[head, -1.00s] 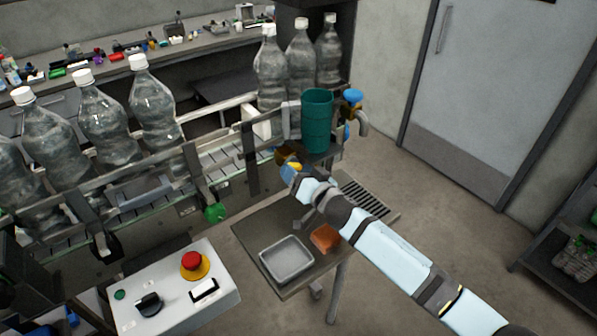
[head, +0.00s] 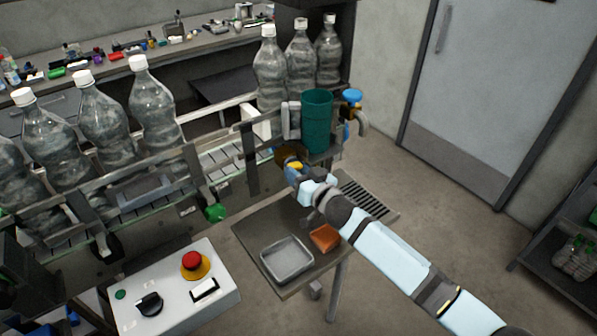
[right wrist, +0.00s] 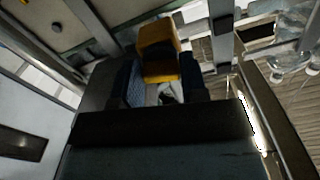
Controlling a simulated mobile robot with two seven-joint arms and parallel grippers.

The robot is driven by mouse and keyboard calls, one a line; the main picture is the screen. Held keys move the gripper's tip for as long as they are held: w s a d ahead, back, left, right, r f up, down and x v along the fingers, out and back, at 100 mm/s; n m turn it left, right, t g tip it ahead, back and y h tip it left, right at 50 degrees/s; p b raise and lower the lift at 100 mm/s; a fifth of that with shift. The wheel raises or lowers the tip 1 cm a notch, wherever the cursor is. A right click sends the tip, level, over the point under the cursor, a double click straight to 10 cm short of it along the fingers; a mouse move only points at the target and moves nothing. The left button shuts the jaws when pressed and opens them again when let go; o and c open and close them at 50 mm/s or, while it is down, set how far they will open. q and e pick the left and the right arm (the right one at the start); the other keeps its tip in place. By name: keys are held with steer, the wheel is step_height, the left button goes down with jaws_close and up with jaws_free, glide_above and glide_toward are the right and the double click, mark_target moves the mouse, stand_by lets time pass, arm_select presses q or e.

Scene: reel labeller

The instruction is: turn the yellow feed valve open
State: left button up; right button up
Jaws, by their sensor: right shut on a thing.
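The yellow feed valve (head: 295,165) sits low on the machine, below the green cup-like container, and my right gripper covers most of it in the head view. In the right wrist view the yellow valve handle (right wrist: 158,50) stands between the two finger pads. My right gripper (head: 291,167) is shut on this handle; the gripper also shows in the right wrist view (right wrist: 162,88). The valve's body behind the handle is mostly hidden. My left gripper is in neither view.
A green container (head: 317,122) and a blue-knobbed tap (head: 352,96) are just above my right gripper. Below is a side table with a grey tray (head: 287,258) and an orange block (head: 324,237). A control box (head: 175,285) with a red button stands at lower left. Several bottles line the conveyor.

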steer(key=o, duration=0.9)
steer(key=shift+o, duration=0.2)
steer(key=b+v, duration=0.2)
steer(key=v, duration=1.1)
steer(key=shift+s+d, duration=0.25)
steer(key=shift+s, duration=0.1)
steer(key=shift+c, duration=0.3)
